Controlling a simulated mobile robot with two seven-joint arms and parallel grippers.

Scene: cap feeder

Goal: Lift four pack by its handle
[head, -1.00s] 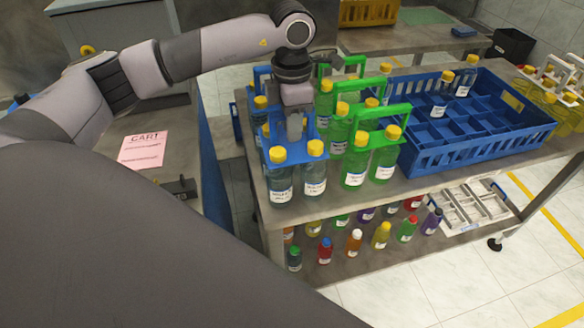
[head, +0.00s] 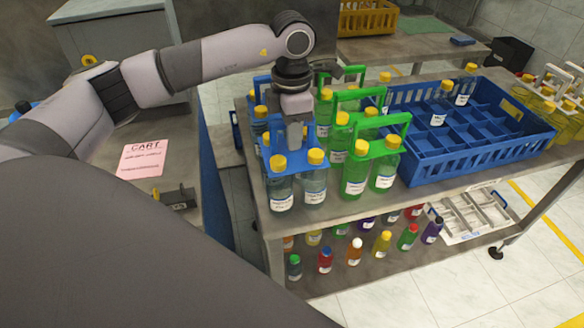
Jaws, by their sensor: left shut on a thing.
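The four pack held by my left gripper has a blue carrier (head: 291,163) and clear bottles with yellow caps and white labels. It stands upright at the left front corner of the upper shelf. My left gripper (head: 294,138) comes down from above and is shut on the pack's blue handle. The gripper hides much of the handle and some of the rear bottles. I cannot see a gap under the bottles. My right gripper is not in view.
Green four packs (head: 371,150) stand close on the right, with another blue pack behind. A blue crate (head: 470,150) with dividers and a few bottles lies farther right. Loose bottles (head: 355,250) and a grey tray (head: 470,215) are on the lower shelf. A cart (head: 175,215) is left.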

